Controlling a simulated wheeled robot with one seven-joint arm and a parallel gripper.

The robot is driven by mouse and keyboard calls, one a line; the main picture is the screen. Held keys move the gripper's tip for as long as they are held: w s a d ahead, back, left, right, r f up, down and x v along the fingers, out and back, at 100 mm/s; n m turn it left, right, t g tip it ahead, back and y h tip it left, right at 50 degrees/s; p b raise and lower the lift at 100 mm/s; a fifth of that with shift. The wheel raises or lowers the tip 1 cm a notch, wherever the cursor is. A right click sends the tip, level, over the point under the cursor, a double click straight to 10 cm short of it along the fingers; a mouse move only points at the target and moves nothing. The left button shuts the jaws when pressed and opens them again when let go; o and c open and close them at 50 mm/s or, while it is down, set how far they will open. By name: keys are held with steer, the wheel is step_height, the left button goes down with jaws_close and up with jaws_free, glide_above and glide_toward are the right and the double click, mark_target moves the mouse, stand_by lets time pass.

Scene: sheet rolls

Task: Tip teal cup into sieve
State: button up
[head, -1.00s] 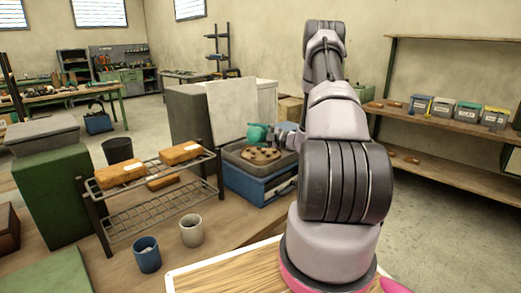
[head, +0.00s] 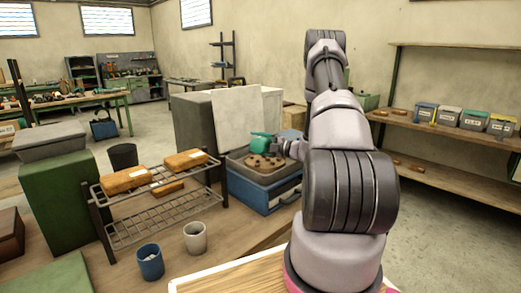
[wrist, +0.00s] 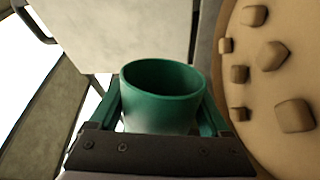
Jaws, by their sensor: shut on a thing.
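The teal cup (head: 261,143) is held by my gripper (head: 279,147) above the far side of the sieve. In the wrist view the cup (wrist: 163,108) sits between both fingers of my gripper (wrist: 162,112), which is shut on it. The round sieve (head: 265,162) holds a sandy brown bed with several lumps. Its bed (wrist: 262,90) fills the right of the wrist view, beside the cup.
The sieve sits on a grey tray (head: 240,168) over a blue box (head: 262,195). A pale upright board (head: 237,112) stands close behind. A wire rack (head: 150,220) with orange-brown blocks is at left. A blue cup (head: 150,262) and a grey cup (head: 195,237) stand in front.

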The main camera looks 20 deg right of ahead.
steer(key=n, duration=0.3)
steer(key=a+n, duration=0.1)
steer(key=shift+s+f, duration=0.1)
steer(key=shift+s, duration=0.3)
steer(key=shift+s+n, duration=0.1)
steer(key=shift+n, duration=0.9)
steer(key=n, duration=0.1)
steer(key=r+n, duration=0.1)
steer(key=n, duration=0.2)
steer(key=shift+s+a+r+n, duration=0.15)
steer(key=shift+a+r+n, duration=0.1)
steer(key=shift+r+n, duration=0.05)
steer(key=n, duration=0.2)
steer(key=r+n, duration=0.1)
steer(key=n, duration=0.1)
steer(key=shift+r+n, duration=0.1)
steer(key=shift+n, duration=0.3)
steer(key=n, duration=0.1)
steer(key=r+n, duration=0.1)
steer(key=n, duration=0.3)
steer(key=shift+w+d+r, duration=0.25)
steer(key=shift+w+d, duration=0.1)
steer(key=shift+d, duration=0.05)
